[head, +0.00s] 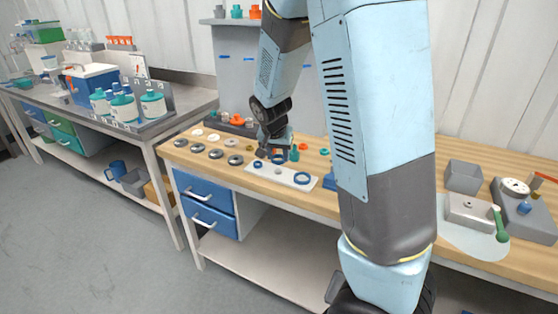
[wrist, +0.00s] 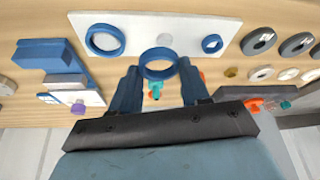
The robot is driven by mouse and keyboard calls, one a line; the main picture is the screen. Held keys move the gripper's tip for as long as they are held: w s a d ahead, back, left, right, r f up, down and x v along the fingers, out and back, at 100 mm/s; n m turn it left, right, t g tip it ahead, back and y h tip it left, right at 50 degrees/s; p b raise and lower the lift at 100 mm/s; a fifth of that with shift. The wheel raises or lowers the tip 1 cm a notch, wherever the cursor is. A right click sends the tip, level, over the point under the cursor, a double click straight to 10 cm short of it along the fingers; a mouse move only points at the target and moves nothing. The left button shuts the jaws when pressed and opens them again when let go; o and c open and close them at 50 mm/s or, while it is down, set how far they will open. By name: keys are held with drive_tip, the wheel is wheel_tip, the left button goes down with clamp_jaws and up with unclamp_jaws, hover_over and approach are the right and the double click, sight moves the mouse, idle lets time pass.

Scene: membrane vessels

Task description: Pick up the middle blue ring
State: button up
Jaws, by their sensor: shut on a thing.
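My gripper (head: 272,150) is over the white plate (head: 286,176) on the wooden bench. In the wrist view its two blue fingers (wrist: 159,72) are shut on the middle blue ring (wrist: 158,56), one on each side. The held ring appears above the plate, between the other two rings. The larger blue ring (wrist: 105,40) lies on the plate at the left in the wrist view, and the smaller blue ring (wrist: 212,43) at the right. In the head view the large ring (head: 302,179) is right and the small ring (head: 257,164) is left of my gripper.
Several grey and pale rings (head: 215,154) lie on the bench left of the plate. Orange and teal fittings (head: 294,153) stand behind it. A blue block (wrist: 48,57) is left of the plate in the wrist view.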

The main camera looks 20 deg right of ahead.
drive_tip(key=s+a+r, duration=0.2)
drive_tip(key=s+r, duration=0.8)
drive_tip(key=shift+s+a, duration=0.25)
drive_tip(key=shift+s, duration=0.05)
idle(0.4)
